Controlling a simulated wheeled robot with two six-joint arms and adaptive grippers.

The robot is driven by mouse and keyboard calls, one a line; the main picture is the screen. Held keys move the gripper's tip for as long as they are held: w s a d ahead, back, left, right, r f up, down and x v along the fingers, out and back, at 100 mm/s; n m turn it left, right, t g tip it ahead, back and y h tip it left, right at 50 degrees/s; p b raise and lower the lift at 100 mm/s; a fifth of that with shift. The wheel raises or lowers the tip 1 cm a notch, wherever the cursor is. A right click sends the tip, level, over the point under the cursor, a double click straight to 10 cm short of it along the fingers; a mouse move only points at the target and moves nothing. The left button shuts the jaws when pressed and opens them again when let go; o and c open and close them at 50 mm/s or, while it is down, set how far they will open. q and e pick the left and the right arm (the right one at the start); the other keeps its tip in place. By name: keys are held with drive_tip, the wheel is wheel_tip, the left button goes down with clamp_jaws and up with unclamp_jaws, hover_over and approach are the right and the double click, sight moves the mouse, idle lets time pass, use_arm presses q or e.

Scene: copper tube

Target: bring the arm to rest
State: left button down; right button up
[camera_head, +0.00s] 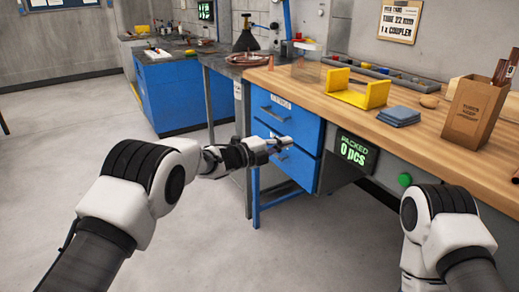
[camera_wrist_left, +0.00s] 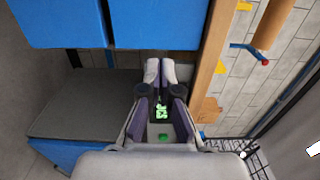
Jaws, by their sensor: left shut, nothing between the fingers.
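My left gripper (camera_head: 280,144) is in front of the blue drawer cabinet (camera_head: 284,127), below the wooden bench top. In the left wrist view its fingers (camera_wrist_left: 160,72) are shut against each other with nothing between them. In the head view the gripper overlaps the cabinet front; I cannot tell the exact gap. My left arm reaches in from the lower left. My right arm shows at the lower right, but its gripper is out of view.
The wooden bench (camera_head: 437,133) carries a yellow fixture (camera_head: 373,95), blue cloths (camera_head: 399,115) and a brown box (camera_head: 475,110). A "PACKED 0 pcs" display (camera_head: 354,151) and green button (camera_head: 404,180) are on its front. The floor (camera_head: 85,125) at left is clear.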

use_arm(q)
drive_tip(key=s+a+f+n+y, duration=0.2)
drive_tip(key=s+a+f+n, duration=0.25)
drive_tip(key=f, duration=0.45)
drive_tip(key=s+a+f+n+y, duration=0.25)
drive_tip(key=s+a+f, duration=0.35)
drive_tip(key=f, duration=0.4)
drive_tip(key=s+a+f+n+y, duration=0.2)
drive_tip(key=s+a+f+n, duration=0.25)
drive_tip(key=f, duration=0.45)
drive_tip(key=s+a+f+n+g+y, duration=0.2)
drive_tip(key=s+a+f+n+y, duration=0.25)
drive_tip(key=s+f, duration=0.5)
drive_tip(key=s+a+n+g+y, duration=0.1)
drive_tip(key=s+a+n+g, duration=0.25)
drive_tip(key=s, duration=0.65)
drive_tip(key=s+a+n+g+y, duration=0.25)
drive_tip(key=s+n, duration=0.25)
drive_tip(key=s, duration=0.5)
drive_tip(key=s+a+n+g+y, duration=0.1)
drive_tip(key=s+a+n+g, duration=0.3)
drive_tip(key=s, duration=0.6)
wheel_tip(320, 180, up, 23)
drive_tip(key=d+n+t+p, duration=0.1)
drive_tip(key=t+p, duration=0.1)
drive_tip(key=p, duration=2.2)
drive_tip(key=shift+w, duration=0.35)
drive_tip(key=shift+d+h, duration=0.1)
drive_tip(key=shift+h, duration=0.15)
